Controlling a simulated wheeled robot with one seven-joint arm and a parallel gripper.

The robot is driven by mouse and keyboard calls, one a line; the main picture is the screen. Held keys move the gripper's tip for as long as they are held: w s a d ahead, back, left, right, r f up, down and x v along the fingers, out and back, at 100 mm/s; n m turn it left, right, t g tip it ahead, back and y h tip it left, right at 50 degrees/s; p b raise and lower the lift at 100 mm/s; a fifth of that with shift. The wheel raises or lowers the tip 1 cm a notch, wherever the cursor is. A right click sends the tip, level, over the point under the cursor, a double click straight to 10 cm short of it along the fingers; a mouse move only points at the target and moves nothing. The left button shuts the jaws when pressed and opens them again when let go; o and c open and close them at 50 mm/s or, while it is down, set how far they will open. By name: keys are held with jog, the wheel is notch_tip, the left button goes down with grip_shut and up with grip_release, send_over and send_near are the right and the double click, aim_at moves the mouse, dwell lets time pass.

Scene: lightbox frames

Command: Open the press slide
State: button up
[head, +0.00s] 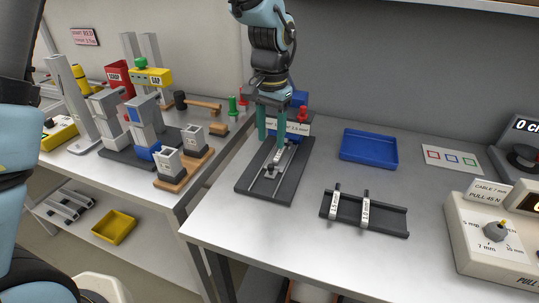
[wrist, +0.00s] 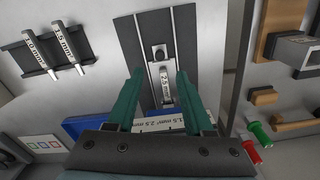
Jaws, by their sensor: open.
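The press stands on a dark base plate (head: 252,184) near the left end of the grey table. Its silver slide (head: 284,160) has a black knob (head: 271,169) at the near end. In the wrist view the slide also shows, with the knob (wrist: 160,53) and a piece marked 2.5 mm² (wrist: 166,88) on it. My gripper (head: 272,138) is open above the slide, pointing down, with nothing seen between its teal fingers. In the wrist view the fingers (wrist: 157,75) stand on either side of the slide. Whether they touch anything cannot be told.
A dark rack (head: 385,226) with two labelled pieces lies right of the press. A blue tray (head: 369,147) is behind it. A control box (head: 492,240) stands at the right. A side bench at left holds blocks and tools. The table's front middle is clear.

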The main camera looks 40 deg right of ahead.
aim_at(271, 165)
notch_tip(271, 165, down, 8)
jog(key=shift+f+p, duration=0.15)
jog(key=shift+p, duration=0.75)
grip_shut()
dwell(0.8)
